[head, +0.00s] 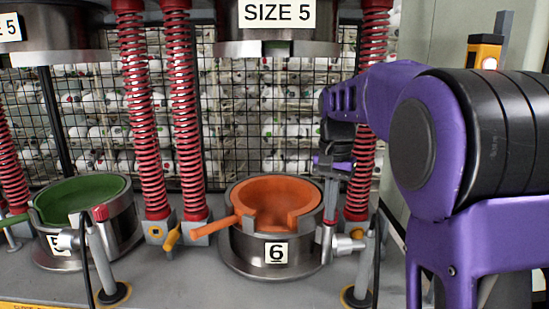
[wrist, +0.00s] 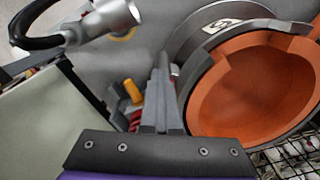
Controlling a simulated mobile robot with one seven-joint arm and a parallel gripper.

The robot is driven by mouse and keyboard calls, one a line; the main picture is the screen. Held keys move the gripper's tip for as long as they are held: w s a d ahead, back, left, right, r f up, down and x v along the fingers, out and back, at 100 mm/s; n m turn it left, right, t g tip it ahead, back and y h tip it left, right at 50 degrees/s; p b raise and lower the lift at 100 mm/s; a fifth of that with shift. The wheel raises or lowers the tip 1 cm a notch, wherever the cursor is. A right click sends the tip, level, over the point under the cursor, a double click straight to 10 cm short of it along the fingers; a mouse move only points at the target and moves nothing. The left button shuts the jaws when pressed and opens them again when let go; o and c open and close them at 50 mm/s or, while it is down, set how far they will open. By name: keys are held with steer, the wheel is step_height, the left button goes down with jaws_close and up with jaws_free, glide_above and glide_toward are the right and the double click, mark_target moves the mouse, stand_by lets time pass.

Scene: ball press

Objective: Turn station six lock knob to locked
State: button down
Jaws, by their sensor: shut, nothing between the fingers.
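Station six is the metal ring base (head: 254,258) with a "6" label and an orange bowl (head: 270,190) in it; the bowl fills the right of the wrist view (wrist: 258,92). My gripper (head: 326,256) points down at the base's right side, fingers shut and empty. In the wrist view its fingertips (wrist: 162,62) lie close beside the base's outer wall. A small red part (wrist: 174,70) shows beside the fingertips, mostly hidden; it may be the lock knob. I cannot tell whether they touch, nor its setting.
A silver cylinder with a black cable (head: 348,243) stands right of the base, close to my fingers. Red springs (head: 183,120) rise behind. An orange handle (head: 212,227) sticks out left. Station five, with a green bowl (head: 80,198), is further left. The "SIZE 5" upper plate (head: 277,48) hangs above.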

steer(key=shift+w+a+p, duration=0.5)
steer(key=shift+a+p, duration=0.15)
steer(key=shift+p, duration=1)
steer(key=shift+s+a, duration=0.2)
steer(key=shift+a, duration=0.1)
step_height(320, 180, up, 6)
steer(key=shift+r+p, duration=0.15)
steer(key=shift+p, duration=0.2)
